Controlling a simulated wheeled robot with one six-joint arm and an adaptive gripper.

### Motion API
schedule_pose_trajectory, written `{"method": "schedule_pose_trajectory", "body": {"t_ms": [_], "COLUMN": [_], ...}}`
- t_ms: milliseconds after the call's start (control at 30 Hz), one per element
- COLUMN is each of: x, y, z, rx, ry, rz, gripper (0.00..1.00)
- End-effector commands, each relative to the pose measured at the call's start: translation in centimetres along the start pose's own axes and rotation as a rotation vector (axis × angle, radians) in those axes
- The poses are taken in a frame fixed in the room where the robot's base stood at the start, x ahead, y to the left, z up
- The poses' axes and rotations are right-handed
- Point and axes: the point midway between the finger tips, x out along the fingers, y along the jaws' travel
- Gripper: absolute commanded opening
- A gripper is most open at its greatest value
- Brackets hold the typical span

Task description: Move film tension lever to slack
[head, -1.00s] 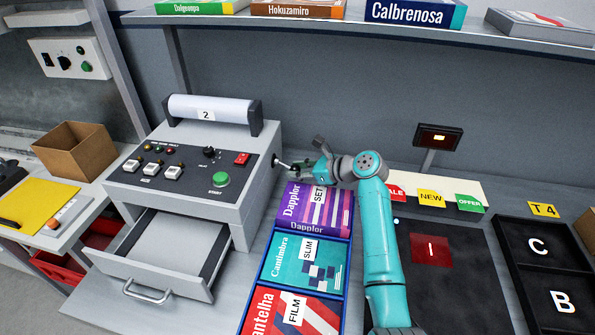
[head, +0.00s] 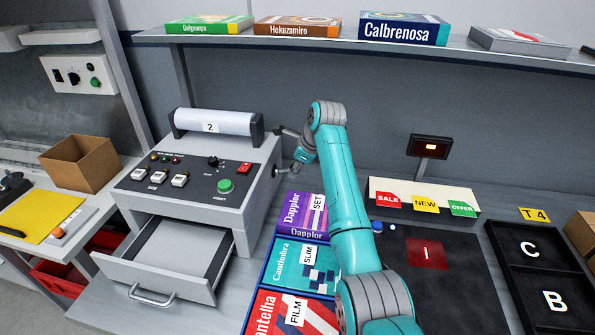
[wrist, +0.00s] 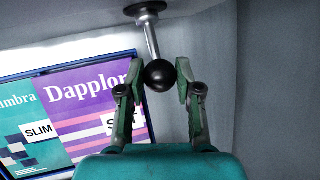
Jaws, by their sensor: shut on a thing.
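The film tension lever is a metal rod (wrist: 152,42) with a black ball knob (wrist: 160,76), coming out of a dark round pivot on the machine's side in the wrist view. My gripper (wrist: 158,88) has a finger on each side of the knob and is shut on it. In the head view my gripper (head: 287,170) is at the right side of the grey machine (head: 250,215), next to the lever's dark pivot (head: 275,170). My fingers and wrist largely hide the lever there. No slack marking can be read.
The machine's drawer (head: 165,262) stands open at the front. A blue-rimmed rack of books (head: 300,262) lies close below my arm. A shelf (head: 290,40) with books runs above. A small display (head: 430,146) and a black lettered tray (head: 520,300) are at right.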

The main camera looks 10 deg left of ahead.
Motion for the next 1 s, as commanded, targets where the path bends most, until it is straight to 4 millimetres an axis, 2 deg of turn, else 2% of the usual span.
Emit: {"method": "schedule_pose_trajectory", "body": {"t_ms": [300, 767, 800, 900, 1000], "x": [-0.47, -0.46, -0.46, -0.45, -0.44], "y": [-0.14, -0.14, -0.14, -0.13, -0.13], "z": [0.53, 0.55, 0.55, 0.56, 0.56], "rx": [-0.027, -0.030, -0.030, -0.030, -0.030], "ry": [0.094, 0.107, 0.106, 0.106, 0.106], "rz": [-0.002, -0.002, -0.002, -0.002, -0.002], "gripper": [0.00, 0.00, 0.39, 0.59, 0.59]}}
